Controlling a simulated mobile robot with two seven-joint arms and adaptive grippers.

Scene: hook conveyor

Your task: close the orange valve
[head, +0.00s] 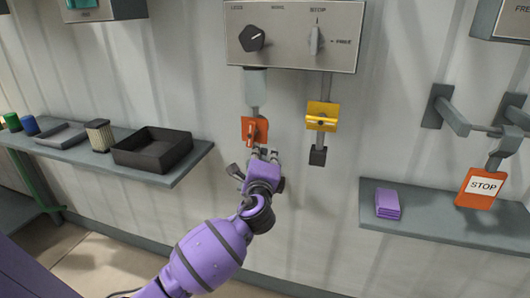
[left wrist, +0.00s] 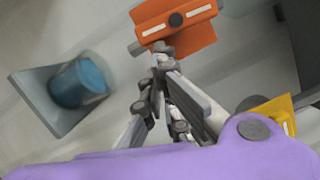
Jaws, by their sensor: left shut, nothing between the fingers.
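The orange valve (head: 254,130) hangs on a pipe below the grey control panel, with its handle standing near upright in the head view. It also shows at the top of the left wrist view (left wrist: 176,22), blurred. My left gripper (head: 264,154) is just below and slightly right of the valve in the head view. In the left wrist view its fingers (left wrist: 160,55) are together and empty, with the tips close to the valve's lower edge. I cannot tell whether they touch it. My right gripper is not in view.
A yellow valve (head: 322,117) hangs to the right. The control panel (head: 295,38) with two knobs is above. A left shelf (head: 187,163) holds a black tray (head: 152,149) and small items. A right shelf (head: 440,221) holds purple blocks (head: 388,204).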

